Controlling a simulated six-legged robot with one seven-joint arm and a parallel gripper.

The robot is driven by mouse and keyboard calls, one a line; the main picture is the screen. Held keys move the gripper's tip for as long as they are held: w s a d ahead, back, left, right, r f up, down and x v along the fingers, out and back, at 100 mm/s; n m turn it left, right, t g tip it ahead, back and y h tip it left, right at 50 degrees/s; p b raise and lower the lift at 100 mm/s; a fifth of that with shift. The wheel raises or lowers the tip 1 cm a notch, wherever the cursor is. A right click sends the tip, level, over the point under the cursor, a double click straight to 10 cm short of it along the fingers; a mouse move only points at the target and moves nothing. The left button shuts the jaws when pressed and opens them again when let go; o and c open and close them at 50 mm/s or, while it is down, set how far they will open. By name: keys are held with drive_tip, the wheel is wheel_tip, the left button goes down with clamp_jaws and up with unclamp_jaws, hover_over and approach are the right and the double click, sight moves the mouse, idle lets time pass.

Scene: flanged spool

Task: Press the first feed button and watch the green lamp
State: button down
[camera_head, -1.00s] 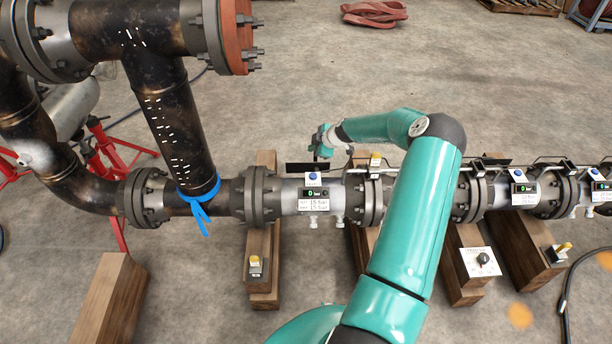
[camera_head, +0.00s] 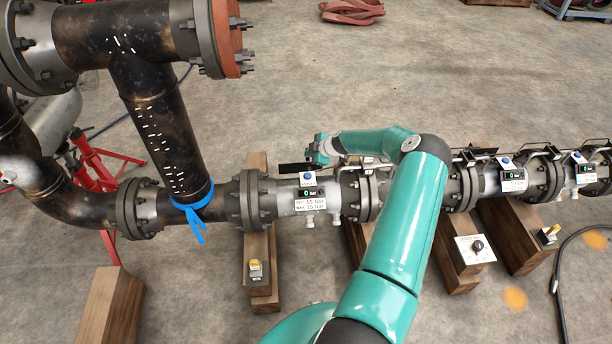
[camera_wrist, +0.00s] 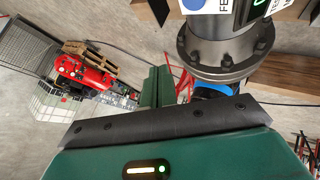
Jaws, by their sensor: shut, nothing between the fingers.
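The first spool unit in the head view carries a blue button (camera_head: 307,176) on a white plate above a small display with a green digit (camera_head: 308,193). My gripper (camera_head: 320,154) is shut and empty, just above and slightly right of this button, apparently apart from it. In the wrist view, the blue button (camera_wrist: 193,4) shows at the top edge on its white label, with part of the green-lit display (camera_wrist: 259,3) beside it. My gripper's green body fills the bottom of that view. I cannot make out a separate green lamp.
The flanged pipe rests on wooden blocks (camera_head: 262,285). More button units (camera_head: 505,162) follow to the right. A blue strap (camera_head: 193,212) circles the left pipe. A black cable lies at right.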

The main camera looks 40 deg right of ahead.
sight(310, 176)
drive_tip(key=shift+s+f, duration=0.1)
drive_tip(key=shift+f, duration=4.25)
drive_tip(key=shift+f, duration=0.45)
drive_tip(key=shift+f, duration=0.5)
drive_tip(key=shift+r, duration=0.95)
drive_tip(key=shift+r, duration=2.5)
